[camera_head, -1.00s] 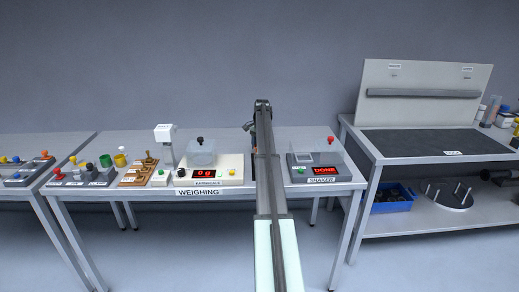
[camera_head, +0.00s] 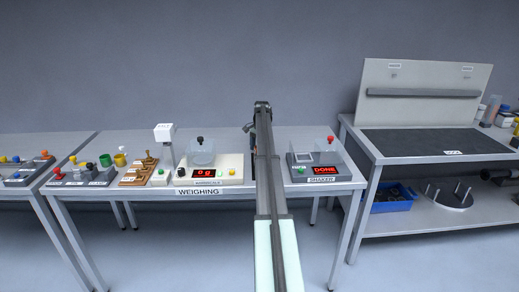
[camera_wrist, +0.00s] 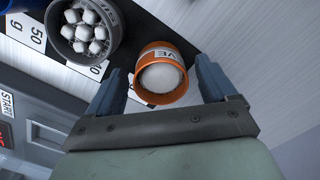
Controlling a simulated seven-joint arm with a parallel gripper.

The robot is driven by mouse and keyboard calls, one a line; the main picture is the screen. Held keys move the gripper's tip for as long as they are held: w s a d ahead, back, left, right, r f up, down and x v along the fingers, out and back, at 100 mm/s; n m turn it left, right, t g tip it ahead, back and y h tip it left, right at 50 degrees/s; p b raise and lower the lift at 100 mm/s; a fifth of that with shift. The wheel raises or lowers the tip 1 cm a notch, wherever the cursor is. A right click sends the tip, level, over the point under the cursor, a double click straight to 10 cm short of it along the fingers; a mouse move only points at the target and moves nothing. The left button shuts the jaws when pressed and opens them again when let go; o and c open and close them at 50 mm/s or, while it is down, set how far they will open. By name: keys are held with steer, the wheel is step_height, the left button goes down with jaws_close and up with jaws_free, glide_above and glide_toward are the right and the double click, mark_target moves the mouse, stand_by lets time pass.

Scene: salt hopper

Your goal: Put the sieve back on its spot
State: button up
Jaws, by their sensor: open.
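In the wrist view, an orange round cup-like sieve (camera_wrist: 146,54) with a white round inside stands between my two fingers. A white label with the letters VE shows on it. My gripper (camera_wrist: 162,68) is open, with one blue-grey finger on each side of the sieve. The fingers look apart from its wall, though I cannot tell how close they are. A white marking with dark print lies by the sieve, partly hidden under it. In the head view my arm hides the sieve and the gripper.
A grey device with a START label (camera_wrist: 8,104) is at the left edge. In the head view, the scale (camera_head: 230,162) and shaker (camera_head: 301,171) flank my arm.

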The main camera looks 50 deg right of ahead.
step_height(320, 180, up, 12)
steer(key=shift+d+r, duration=0.15)
steer(key=shift+d, duration=0.25)
stand_by(0.4)
